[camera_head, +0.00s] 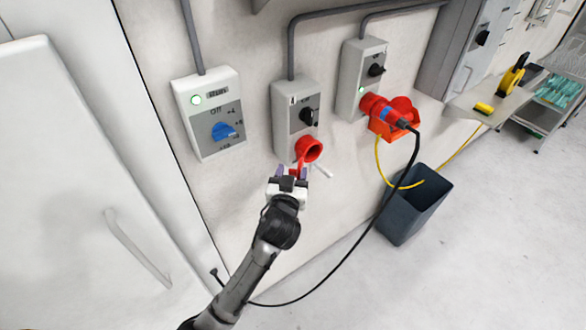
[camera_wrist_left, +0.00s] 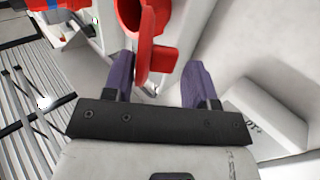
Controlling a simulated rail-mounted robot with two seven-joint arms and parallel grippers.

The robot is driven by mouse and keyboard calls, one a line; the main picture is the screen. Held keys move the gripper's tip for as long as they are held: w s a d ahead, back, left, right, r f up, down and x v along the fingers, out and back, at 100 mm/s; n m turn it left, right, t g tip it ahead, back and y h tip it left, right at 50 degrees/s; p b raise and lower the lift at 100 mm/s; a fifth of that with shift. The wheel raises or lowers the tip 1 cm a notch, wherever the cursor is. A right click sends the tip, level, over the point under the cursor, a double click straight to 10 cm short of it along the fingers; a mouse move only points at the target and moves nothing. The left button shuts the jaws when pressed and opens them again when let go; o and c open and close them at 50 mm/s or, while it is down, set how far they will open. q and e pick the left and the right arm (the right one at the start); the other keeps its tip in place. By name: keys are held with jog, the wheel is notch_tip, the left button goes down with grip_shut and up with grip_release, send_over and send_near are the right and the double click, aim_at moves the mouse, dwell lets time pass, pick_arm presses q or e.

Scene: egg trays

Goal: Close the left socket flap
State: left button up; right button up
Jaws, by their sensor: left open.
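The left socket (camera_head: 309,149) is a red round socket under a grey switch box. Its red flap (camera_head: 300,163) stands open, with its face seen nearly edge-on in the left wrist view (camera_wrist_left: 147,42). A red tab sticks out to the flap's right there. My left gripper (camera_head: 291,172) is open just below the socket. Its two purple fingers also show in the left wrist view (camera_wrist_left: 160,82). The flap's lower end reaches toward the gap between them, nearer the left finger. I cannot tell whether a finger touches it. My right gripper is not in view.
A right socket (camera_head: 374,105) holds a blue-ringed plug (camera_head: 391,117) with a black cable. Its red flap (camera_head: 403,105) is open. A control box (camera_head: 208,112) with a blue knob is on the wall to the left. A dark bin (camera_head: 407,218) stands below right.

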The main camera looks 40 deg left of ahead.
pick_arm(q)
jog(key=shift+w+a, duration=0.35)
jog(key=shift+w, duration=0.3)
jog(key=shift+c, duration=0.3)
jog(key=shift+w, duration=0.1)
jog(key=c, duration=0.4)
grip_shut()
